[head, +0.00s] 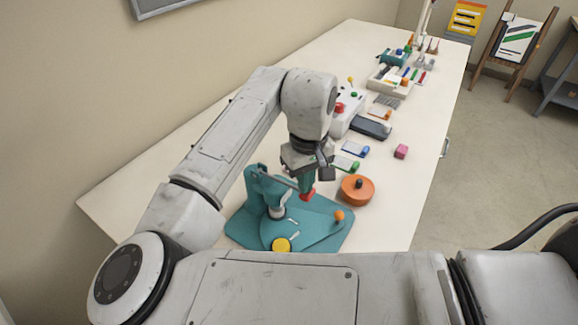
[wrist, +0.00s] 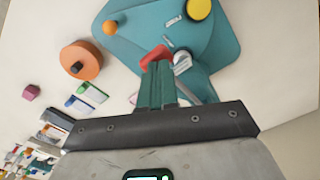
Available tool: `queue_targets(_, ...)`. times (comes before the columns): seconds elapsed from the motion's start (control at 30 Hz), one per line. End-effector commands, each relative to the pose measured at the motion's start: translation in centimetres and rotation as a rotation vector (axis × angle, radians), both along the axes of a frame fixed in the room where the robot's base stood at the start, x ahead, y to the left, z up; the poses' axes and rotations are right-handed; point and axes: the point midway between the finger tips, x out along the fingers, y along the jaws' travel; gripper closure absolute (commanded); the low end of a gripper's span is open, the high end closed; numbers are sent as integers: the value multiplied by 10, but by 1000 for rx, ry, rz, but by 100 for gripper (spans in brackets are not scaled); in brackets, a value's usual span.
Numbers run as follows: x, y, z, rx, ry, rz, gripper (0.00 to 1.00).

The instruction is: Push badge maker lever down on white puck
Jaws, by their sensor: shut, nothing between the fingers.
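The badge maker's teal base (head: 240,226) lies on the near part of the table; it also fills the top of the wrist view (wrist: 125,15). Its grey lever ends in a red grip (head: 308,195), raised above the base. The white puck (head: 277,212) sits on the base under the lever; in the wrist view the white puck (wrist: 182,62) shows partly, just right of the red grip (wrist: 155,57). My gripper (head: 305,184) is shut and empty, its teal fingertips (wrist: 158,68) right at the red grip. I cannot tell whether they touch it.
A yellow puck (head: 281,244) and an orange ball knob (head: 338,215) are on the base. An orange round container (head: 356,189) with a dark knob stands close right. Badge cards, a pink block (head: 401,151) and a white machine (head: 346,108) lie farther back. The right table edge is clear.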

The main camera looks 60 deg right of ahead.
Motion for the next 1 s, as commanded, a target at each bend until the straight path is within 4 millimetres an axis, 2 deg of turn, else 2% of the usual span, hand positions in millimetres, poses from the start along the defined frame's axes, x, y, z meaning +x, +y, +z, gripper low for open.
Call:
queue_targets(0.1, -1, 0, 11, 1, 2, -1, 100)
queue_targets(1.0, 0, 0, 67, -2, 1, -1, 100)
